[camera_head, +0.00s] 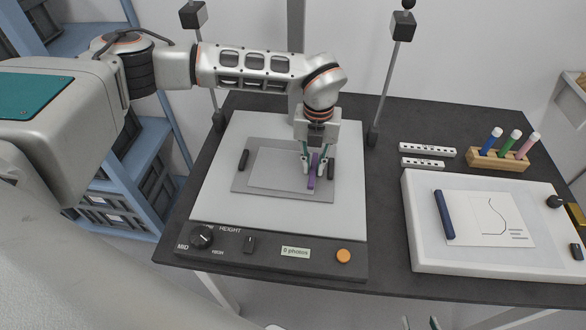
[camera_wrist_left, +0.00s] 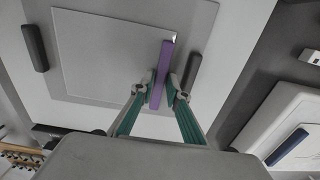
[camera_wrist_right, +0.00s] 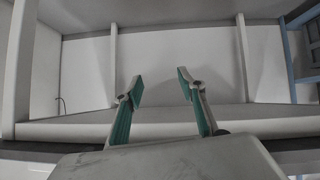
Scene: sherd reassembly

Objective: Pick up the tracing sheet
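A pale, thin sheet (camera_head: 285,168) lies on the grey mat of the copy stand; it also shows in the left wrist view (camera_wrist_left: 110,50). A purple strip (camera_head: 313,172) runs along its right edge; I cannot tell whether it is fixed to the sheet. My left gripper (camera_head: 313,168) points down there, one fingertip close on each side of the purple strip (camera_wrist_left: 161,80). Its fingers are much nearer each other than my right gripper's, but I cannot tell whether they press on the strip. My right gripper (camera_wrist_right: 160,88) is open and empty, facing a pale wall.
Black bars (camera_head: 243,160) (camera_head: 331,160) flank the sheet. The stand's front panel (camera_head: 270,250) has a knob and an orange button. On the right, a white board (camera_head: 425,225) holds a navy bar (camera_head: 444,214) and a paper with a drawn curve (camera_head: 490,219). Pens stand behind it.

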